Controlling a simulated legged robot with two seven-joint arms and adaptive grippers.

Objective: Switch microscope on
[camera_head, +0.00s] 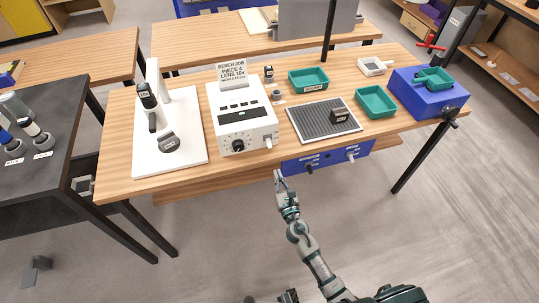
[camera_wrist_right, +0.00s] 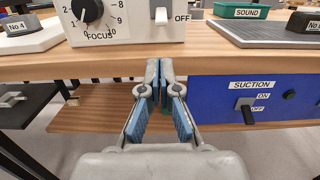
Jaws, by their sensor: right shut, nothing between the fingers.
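The microscope (camera_head: 194,112) stands at the left of the bench, with a white base, a pillar and dark labelled parts. Beside it is a white control box (camera_head: 243,130) with a display, buttons and a black focus knob (camera_head: 238,146), also in the right wrist view (camera_wrist_right: 88,10). A pale switch lever (camera_head: 268,142) sits at the box's lower right; in the wrist view the lever (camera_wrist_right: 161,17) is next to the word OFF. My right gripper (camera_head: 278,174) is shut and empty, below and in front of the bench edge, apart from the lever. Its fingertips show (camera_wrist_right: 160,75).
A blue suction panel (camera_head: 328,157) with its own switches hangs under the bench edge, right of my gripper. A grey ribbed mat (camera_head: 296,122), green trays (camera_head: 376,102) and a blue box (camera_head: 428,98) are further right. A card sign (camera_head: 232,74) stands behind the control box.

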